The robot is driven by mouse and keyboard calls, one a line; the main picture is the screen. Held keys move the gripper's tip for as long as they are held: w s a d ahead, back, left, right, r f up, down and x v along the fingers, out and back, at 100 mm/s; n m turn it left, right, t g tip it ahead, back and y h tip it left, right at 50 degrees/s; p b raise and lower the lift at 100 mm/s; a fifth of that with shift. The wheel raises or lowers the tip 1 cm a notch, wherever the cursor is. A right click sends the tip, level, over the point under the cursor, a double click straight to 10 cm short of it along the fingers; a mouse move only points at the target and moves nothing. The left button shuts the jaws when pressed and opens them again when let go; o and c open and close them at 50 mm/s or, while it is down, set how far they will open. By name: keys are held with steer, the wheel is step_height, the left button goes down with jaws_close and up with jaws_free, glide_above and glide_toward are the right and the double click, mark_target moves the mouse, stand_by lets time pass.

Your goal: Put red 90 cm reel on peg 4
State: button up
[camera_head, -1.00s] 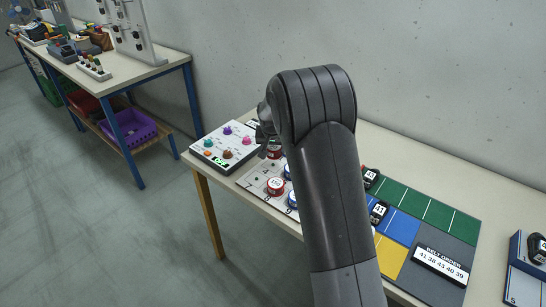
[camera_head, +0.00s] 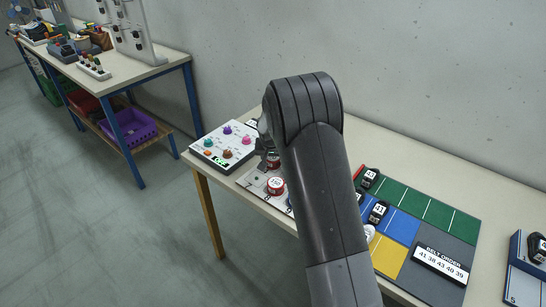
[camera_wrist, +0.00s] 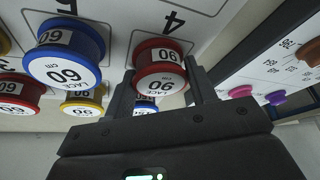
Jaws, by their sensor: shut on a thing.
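The red 90 cm reel (camera_wrist: 160,70) has a white face and sits between the fingers of my gripper (camera_wrist: 165,88) in the wrist view. My gripper is shut on it. The reel is over the white board (camera_wrist: 115,12), close to the printed number 4 (camera_wrist: 172,20). Peg 4 itself is hidden behind the reel, so I cannot tell whether the reel is around it. In the head view my gripper (camera_head: 267,150) is partly hidden by my arm, and a red reel (camera_head: 274,162) shows beside it.
Left of the held reel in the wrist view are a blue reel (camera_wrist: 65,55), a yellow reel (camera_wrist: 82,104) and another red reel (camera_wrist: 18,92). A panel with coloured knobs (camera_head: 224,144) stands close to the gripper. A coloured mat (camera_head: 430,215) lies to the right.

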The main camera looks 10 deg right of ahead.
steer(key=o, duration=1)
steer(key=shift+f, duration=0.1)
steer(key=shift+c, duration=0.2)
steer(key=shift+r, duration=0.45)
steer(key=s+d+f+v, duration=0.1)
steer(key=s+d+v, duration=0.1)
steer(key=v, duration=0.9)
steer(key=s+d+f+v, duration=0.1)
steer(key=s+d+v, duration=0.1)
steer(key=v, duration=1)
steer(key=s+d+r+n, duration=0.1)
steer(key=s+r, duration=0.1)
steer(key=s, duration=1.3)
steer(key=s+d+r+n+t, duration=0.1)
steer(key=s+d+r, duration=0.1)
steer(key=s, duration=1.4)
steer(key=shift+s+d+r+y, duration=0.2)
steer(key=shift+r+y, duration=0.2)
steer(key=shift+r, duration=0.35)
